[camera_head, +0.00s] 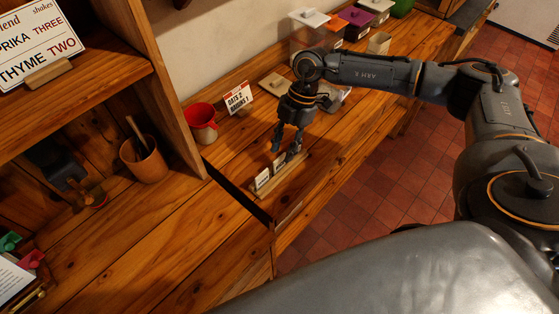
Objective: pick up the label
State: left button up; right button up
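Small white labels stand in a wooden strip holder (283,181) near the front edge of the counter. One label (262,180) shows at the holder's left end; its print is too small to read. My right gripper (285,150) points down at the holder, its two fingers parted around or just above another pale label (280,162). I cannot tell whether the fingers touch it. My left gripper is not in view.
A red cup (201,122) and a sign (238,98) reading "OATS 2" stand behind on the counter (225,150). Lidded boxes (310,32) stand at the back. A shelf upright (165,85) rises at left. A wooden cup (143,160) holds a utensil.

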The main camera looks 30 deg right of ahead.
aim_at(280, 157)
jog(key=p+x, duration=0.1)
jog(key=x, duration=0.3)
jog(key=shift+f, duration=0.1)
grip_shut()
